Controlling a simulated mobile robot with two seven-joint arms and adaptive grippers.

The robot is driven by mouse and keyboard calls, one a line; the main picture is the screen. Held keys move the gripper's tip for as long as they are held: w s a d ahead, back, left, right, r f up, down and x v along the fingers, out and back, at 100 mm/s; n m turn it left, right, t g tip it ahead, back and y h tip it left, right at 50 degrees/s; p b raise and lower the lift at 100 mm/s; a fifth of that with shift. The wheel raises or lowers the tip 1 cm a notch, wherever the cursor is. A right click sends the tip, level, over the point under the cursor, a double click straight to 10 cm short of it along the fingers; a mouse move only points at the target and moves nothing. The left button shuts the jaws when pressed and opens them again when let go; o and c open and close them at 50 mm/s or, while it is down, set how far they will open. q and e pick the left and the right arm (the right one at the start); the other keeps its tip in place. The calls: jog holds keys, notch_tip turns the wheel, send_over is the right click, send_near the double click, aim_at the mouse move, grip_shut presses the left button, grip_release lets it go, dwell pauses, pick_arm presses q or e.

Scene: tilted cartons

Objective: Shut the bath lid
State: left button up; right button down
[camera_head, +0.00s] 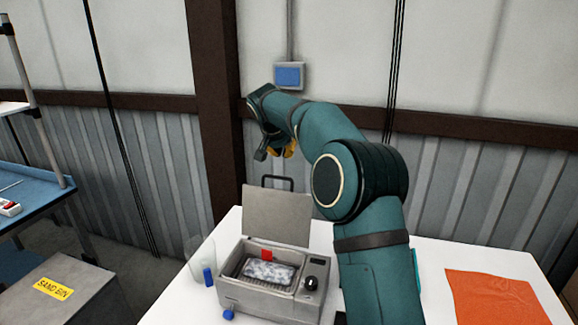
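The bath (262,298) is a grey box on the white table, with a dial and small display on its right side. Its grey lid (277,216) stands raised at the back edge, with a dark loop handle (278,181) on top. A patterned silvery pack and a red tab show in the open basin. My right gripper (275,152) is above and behind the lid handle, apart from it. Its dark and yellow fingers look spread with nothing between them, though the view is small. My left gripper is not in view.
A clear beaker (201,258) and a blue cylinder (208,277) stand left of the bath. An orange sheet (495,297) lies at the right of the white table (440,257). A grey sand bin (60,290) is at left. A wall with a brown post rises behind.

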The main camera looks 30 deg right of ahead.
notch_tip(320, 180, down, 7)
jog(key=w+d, duration=0.1)
jog(key=shift+d+f, duration=0.15)
jog(key=shift+f, duration=0.05)
dwell(0.7)
jog(key=shift+b, duration=0.3)
